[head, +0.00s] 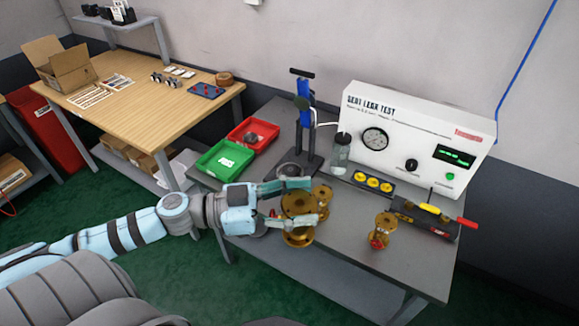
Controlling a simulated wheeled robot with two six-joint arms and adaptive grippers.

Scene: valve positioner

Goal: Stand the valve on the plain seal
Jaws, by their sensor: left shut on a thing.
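My left gripper (304,202) reaches in from the left over the grey bench. It is shut on a brass valve (297,204), with one finger on the far side and one on the near side. A round brass flange (298,238) shows just below the fingers; I cannot tell whether it touches the bench. A second brass valve (323,194) stands right behind the fingertips. A third brass valve (383,228) with a red part low on it stands to the right. I cannot tell which thing is the plain seal. My right gripper is not in view.
A press with a blue column (306,103) stands behind the gripper, with a grey ring (289,170) at its base. Green (225,160) and red (253,135) trays lie left. The leak tester (415,135) and a tray of yellow rings (373,182) are behind right.

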